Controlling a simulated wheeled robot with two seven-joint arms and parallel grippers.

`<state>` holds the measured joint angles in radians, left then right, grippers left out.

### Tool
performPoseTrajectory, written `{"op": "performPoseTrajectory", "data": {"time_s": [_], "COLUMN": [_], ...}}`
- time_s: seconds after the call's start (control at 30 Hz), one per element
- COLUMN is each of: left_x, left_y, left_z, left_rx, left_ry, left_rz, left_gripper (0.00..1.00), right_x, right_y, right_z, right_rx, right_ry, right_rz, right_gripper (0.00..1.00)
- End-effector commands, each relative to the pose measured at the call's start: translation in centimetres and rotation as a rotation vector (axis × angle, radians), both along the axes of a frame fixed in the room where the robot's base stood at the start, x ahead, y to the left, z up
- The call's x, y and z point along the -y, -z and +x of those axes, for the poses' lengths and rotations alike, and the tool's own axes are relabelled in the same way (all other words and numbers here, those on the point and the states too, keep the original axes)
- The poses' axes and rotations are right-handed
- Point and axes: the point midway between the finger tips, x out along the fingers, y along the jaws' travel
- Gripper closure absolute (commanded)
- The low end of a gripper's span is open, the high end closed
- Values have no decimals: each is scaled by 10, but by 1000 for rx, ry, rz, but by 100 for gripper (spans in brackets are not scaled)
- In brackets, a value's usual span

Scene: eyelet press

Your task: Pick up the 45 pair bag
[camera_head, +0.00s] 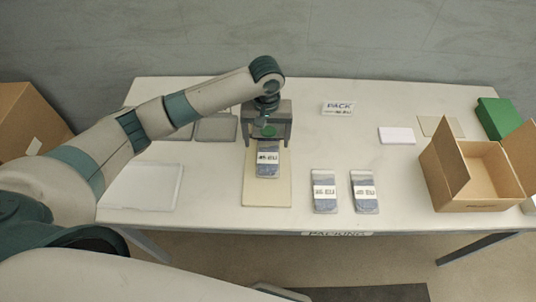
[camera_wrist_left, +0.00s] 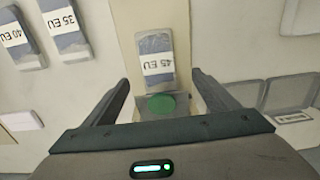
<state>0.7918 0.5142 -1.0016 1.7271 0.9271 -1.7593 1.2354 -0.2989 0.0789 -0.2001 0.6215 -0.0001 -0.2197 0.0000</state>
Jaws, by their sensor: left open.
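The 45 pair bag (camera_head: 268,170) is a clear bag with blue-grey contents and a white label. It lies on a cream board (camera_head: 267,198) at the middle of the table. The label reads 45 EU in the left wrist view (camera_wrist_left: 155,62). My left gripper (camera_head: 268,143) is open and points down at the bag's far end, with its fingertips apart on either side. It is empty; I cannot tell its exact height. A round green pad (camera_wrist_left: 161,104) shows between its fingers (camera_wrist_left: 160,78). My right gripper is not in view.
Bags marked 35 EU (camera_wrist_left: 66,32) and 40 EU (camera_wrist_left: 19,38) lie to the right of the board in the head view. An open cardboard box (camera_head: 478,180) stands at the right. Grey trays (camera_head: 216,128) lie left of my gripper.

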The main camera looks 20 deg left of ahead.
Motion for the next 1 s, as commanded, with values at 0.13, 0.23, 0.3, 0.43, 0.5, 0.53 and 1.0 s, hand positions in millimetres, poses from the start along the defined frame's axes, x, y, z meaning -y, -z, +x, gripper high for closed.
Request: {"op": "performPoseTrajectory", "data": {"time_s": [0.13,0.23,0.3,0.43,0.5,0.53,1.0], "left_x": [0,0,0,0,0,0,4], "left_y": [16,21,22,22,22,22,62], "left_z": [0,0,0,0,0,0,1], "left_rx": [-1,0,0,0,1,1,-2], "left_ry": [0,1,1,1,1,1,0], "left_rz": [1,0,0,-1,-1,-1,0], "left_gripper": [20,20,20,20,20,20,20], "right_x": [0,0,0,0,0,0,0], "right_y": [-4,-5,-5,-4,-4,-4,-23], "right_z": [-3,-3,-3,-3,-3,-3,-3], "right_rx": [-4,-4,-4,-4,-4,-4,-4], "right_ry": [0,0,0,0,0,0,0], "right_rz": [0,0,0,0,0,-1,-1], "right_gripper": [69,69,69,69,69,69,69]}}
